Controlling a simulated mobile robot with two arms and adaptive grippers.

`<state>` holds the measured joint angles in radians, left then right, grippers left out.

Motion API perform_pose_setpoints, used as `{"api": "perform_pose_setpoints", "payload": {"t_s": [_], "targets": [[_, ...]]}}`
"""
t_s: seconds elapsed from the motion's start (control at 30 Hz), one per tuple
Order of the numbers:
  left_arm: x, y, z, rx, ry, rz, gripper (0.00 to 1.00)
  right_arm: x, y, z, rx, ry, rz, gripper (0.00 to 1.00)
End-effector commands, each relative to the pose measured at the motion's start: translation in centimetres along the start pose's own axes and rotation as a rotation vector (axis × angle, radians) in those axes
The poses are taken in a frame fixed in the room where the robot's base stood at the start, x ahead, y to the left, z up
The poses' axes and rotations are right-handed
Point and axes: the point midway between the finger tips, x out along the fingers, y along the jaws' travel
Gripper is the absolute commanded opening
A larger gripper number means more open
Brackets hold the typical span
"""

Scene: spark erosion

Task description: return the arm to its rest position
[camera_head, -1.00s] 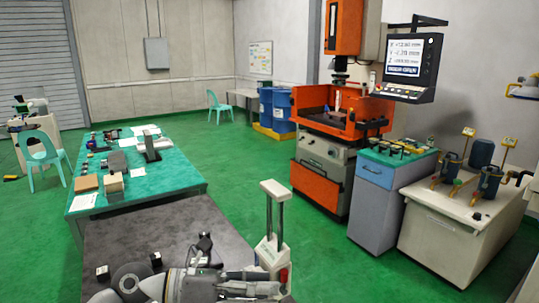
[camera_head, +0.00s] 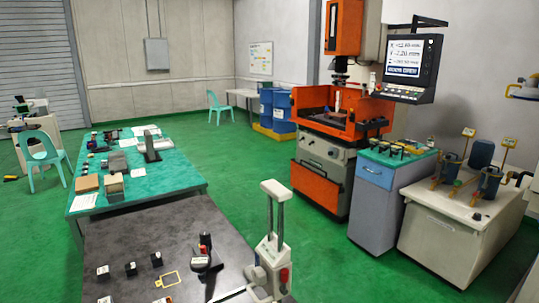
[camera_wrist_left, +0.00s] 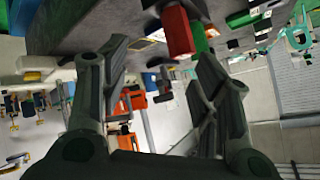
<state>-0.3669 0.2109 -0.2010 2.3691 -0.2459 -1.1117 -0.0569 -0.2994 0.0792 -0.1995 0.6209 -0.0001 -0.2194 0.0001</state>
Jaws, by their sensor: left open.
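My left gripper (camera_wrist_left: 160,56) shows in the left wrist view with its two dark fingers spread wide and nothing held between them. Beyond the fingertips, a red block (camera_wrist_left: 178,32) and a green piece (camera_wrist_left: 197,36) show near a dark grey surface (camera_wrist_left: 80,25). The view is strongly tilted, so I cannot tell their distance. In the head view I cannot make out the left gripper, and the dark table (camera_head: 150,225) at the bottom is mostly uncovered. My right gripper is in neither view.
Small dark blocks (camera_head: 130,268), a yellow frame (camera_head: 168,279) and a black-and-red item (camera_head: 205,243) are on the dark table. A white upright handled device (camera_head: 270,250) stands at its right edge. A green-topped table (camera_head: 165,180) adjoins behind; the orange machine (camera_head: 320,190) stands right. Green floor lies between.

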Motion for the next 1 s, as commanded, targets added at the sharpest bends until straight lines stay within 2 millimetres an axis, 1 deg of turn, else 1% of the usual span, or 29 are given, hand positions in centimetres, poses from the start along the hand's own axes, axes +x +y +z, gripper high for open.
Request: {"api": "perform_pose_setpoints", "payload": {"t_s": [0.03,0.1,0.2,0.3,0.37,0.4,0.43,0.57,0.67,0.77,0.87,0.9,0.97,1.0], "targets": [[-0.9,1.1,2.7,-0.049,-0.093,0.045,0.57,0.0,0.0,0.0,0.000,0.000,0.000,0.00],[-2.1,2.6,5.6,-0.099,-0.204,0.101,0.57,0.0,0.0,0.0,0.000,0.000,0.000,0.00],[-4.2,4.4,9.2,-0.159,-0.345,0.172,0.57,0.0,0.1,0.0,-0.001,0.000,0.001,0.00],[-6.4,6.1,12.0,-0.205,-0.469,0.236,0.57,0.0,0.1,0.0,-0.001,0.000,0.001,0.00],[-7.9,7.1,13.5,-0.229,-0.539,0.272,0.57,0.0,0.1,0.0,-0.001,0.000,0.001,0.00],[-8.2,7.7,14.4,-0.240,-0.574,0.289,0.57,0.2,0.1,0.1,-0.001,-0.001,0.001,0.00],[-7.0,8.0,15.0,-0.235,-0.571,0.286,0.57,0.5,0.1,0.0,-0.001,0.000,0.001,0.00],[-3.9,9.5,17.3,-0.230,-0.580,0.288,0.57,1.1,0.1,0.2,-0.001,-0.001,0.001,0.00],[-1.6,10.8,19.4,-0.227,-0.591,0.291,0.57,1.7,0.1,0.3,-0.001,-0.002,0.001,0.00],[1.1,12.4,22.2,-0.223,-0.604,0.296,0.57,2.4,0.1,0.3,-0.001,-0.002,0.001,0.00],[3.9,14.4,25.9,-0.218,-0.621,0.301,0.57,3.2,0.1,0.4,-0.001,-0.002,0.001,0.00],[5.1,15.2,27.5,-0.216,-0.627,0.303,0.57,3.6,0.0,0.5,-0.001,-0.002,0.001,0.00],[6.7,16.5,30.1,-0.213,-0.637,0.307,0.57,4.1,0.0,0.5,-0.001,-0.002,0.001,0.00],[7.6,17.4,31.9,-0.211,-0.644,0.309,0.57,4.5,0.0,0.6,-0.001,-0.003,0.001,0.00]]}}
